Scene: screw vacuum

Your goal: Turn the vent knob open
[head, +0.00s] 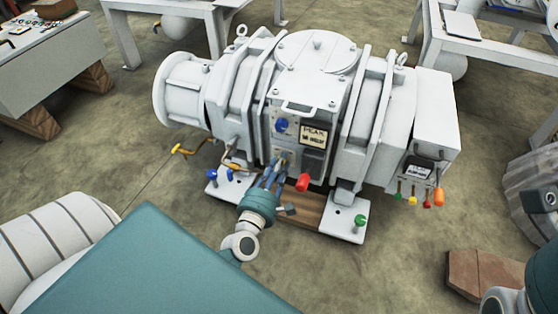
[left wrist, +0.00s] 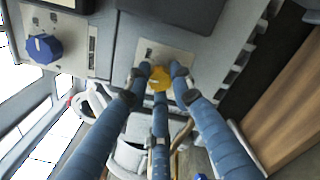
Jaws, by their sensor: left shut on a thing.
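A yellow knob (left wrist: 159,84) sits on a pale plate on the front of the white vacuum machine (head: 315,52). I take it to be the vent knob; I cannot read a label. The blue fingers of my left gripper (head: 276,168) reach up to the machine's front. In the left wrist view the fingertips of this gripper (left wrist: 160,73) are closed around the knob. In the head view the fingers mostly hide the knob. How far the knob is turned cannot be told. My right gripper is not clearly in view.
A blue knob (head: 281,125) sits above my left gripper, beside a label plate (head: 313,134). A red handle (head: 303,182) sticks out just right of the gripper. Several coloured handles hang from the grey box (head: 436,120) at right. A wooden block (head: 306,208) lies under the machine.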

